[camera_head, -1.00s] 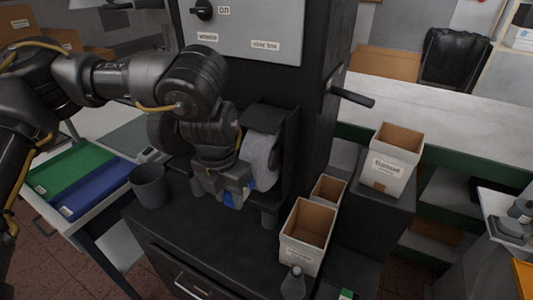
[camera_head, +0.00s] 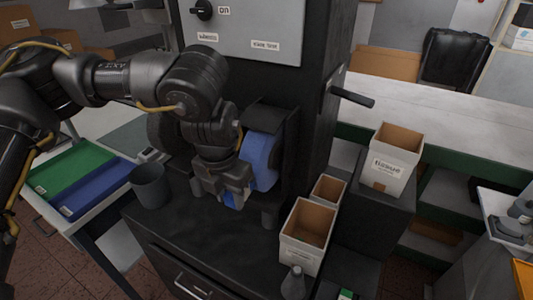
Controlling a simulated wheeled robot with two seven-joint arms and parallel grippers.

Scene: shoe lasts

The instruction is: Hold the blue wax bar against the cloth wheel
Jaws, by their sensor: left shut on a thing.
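The cloth wheel (camera_head: 262,158) sits under a dark hood at the front of the machine, and its visible face is blue. My left gripper (camera_head: 231,200) is just left of the wheel and low beside it. It is shut on the blue wax bar (camera_head: 238,198), of which only a small blue part shows between and past the fingers. The bar is close to the wheel's lower front; the gripper hides whether they touch. My right gripper is not in view.
A grey cup (camera_head: 150,185) stands left on the dark bench top (camera_head: 195,225). Open cardboard boxes (camera_head: 305,236) stand at the right, with a grey bottle (camera_head: 293,283) in front. Green (camera_head: 70,168) and blue trays (camera_head: 95,188) lie at the left. A lever (camera_head: 350,96) juts out right.

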